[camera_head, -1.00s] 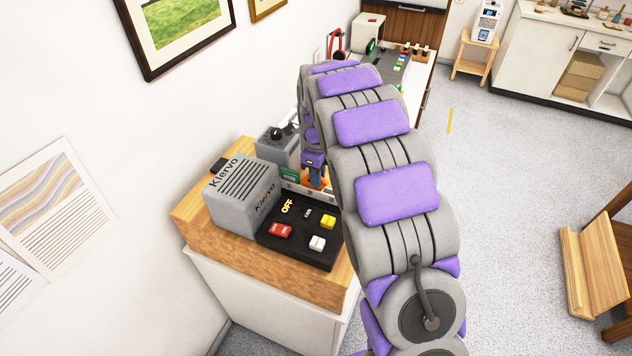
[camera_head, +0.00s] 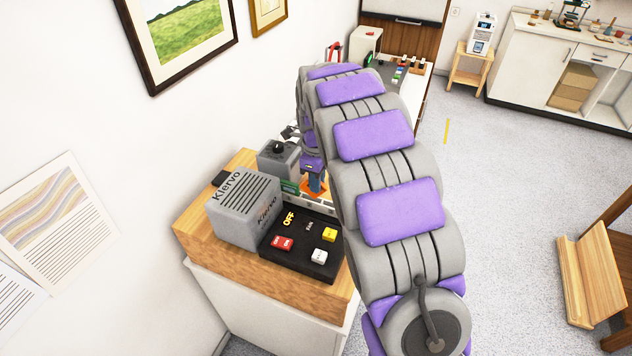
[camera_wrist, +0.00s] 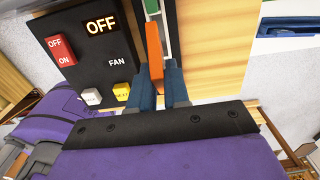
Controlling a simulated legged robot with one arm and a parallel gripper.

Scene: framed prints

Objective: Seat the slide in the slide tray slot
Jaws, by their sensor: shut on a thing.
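My gripper (camera_wrist: 165,88) has blue fingers shut on a flat orange piece, which looks like the slide (camera_wrist: 155,50). The slide shows edge-on in the wrist view and points away from the fingers. Its far end is by a narrow pale rail with a green strip, apparently the slide tray (camera_wrist: 168,18). I cannot tell whether the slide is in a slot. In the head view the slide (camera_head: 314,187) is a small orange patch below the blue fingers, beside the pale rail (camera_head: 327,209). My arm hides much of the tray there.
A black control panel (camera_head: 297,260) with buttons and an OFF display lies close beside the gripper. A grey Klervo box (camera_head: 243,207) and a grey device with a black knob (camera_head: 277,160) stand on the wooden counter (camera_head: 200,235). The wall is at the left.

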